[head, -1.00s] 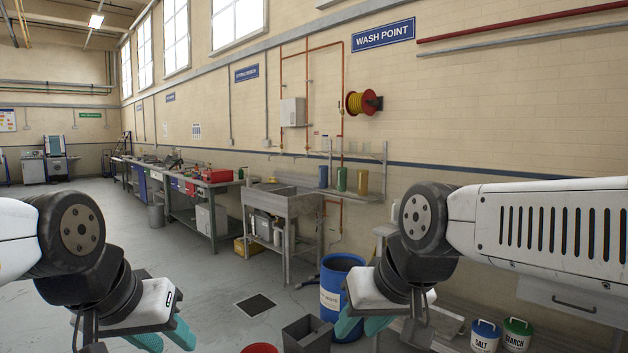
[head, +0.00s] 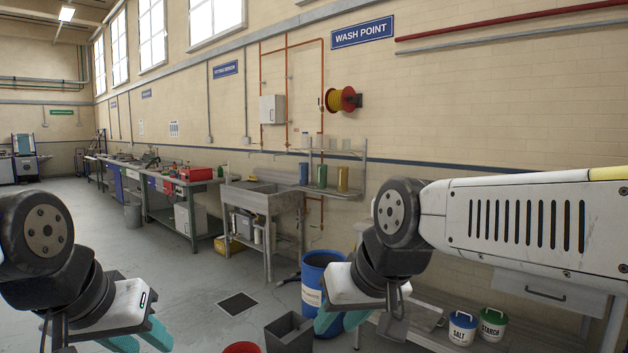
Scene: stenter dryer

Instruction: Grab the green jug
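The green jug (head: 321,177) stands upright on the lower wall shelf beside the sink, small and distant. It is between a blue jug (head: 303,174) on its left and a yellow-brown jug (head: 342,180) on its right. My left gripper (head: 139,339) is at the lower left, its teal fingers apart with nothing seen between them, partly cut off by the frame. My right gripper (head: 342,322) is at the bottom centre, below the jug in the picture and well nearer to me. Its teal fingers look apart and empty.
A metal sink (head: 262,201) stands left of the shelf. A blue drum (head: 321,268), a grey bin (head: 289,334) and a red bucket (head: 242,348) stand on the floor ahead. Salt (head: 462,328) and starch (head: 493,325) tubs sit at the lower right. Open floor lies to the left.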

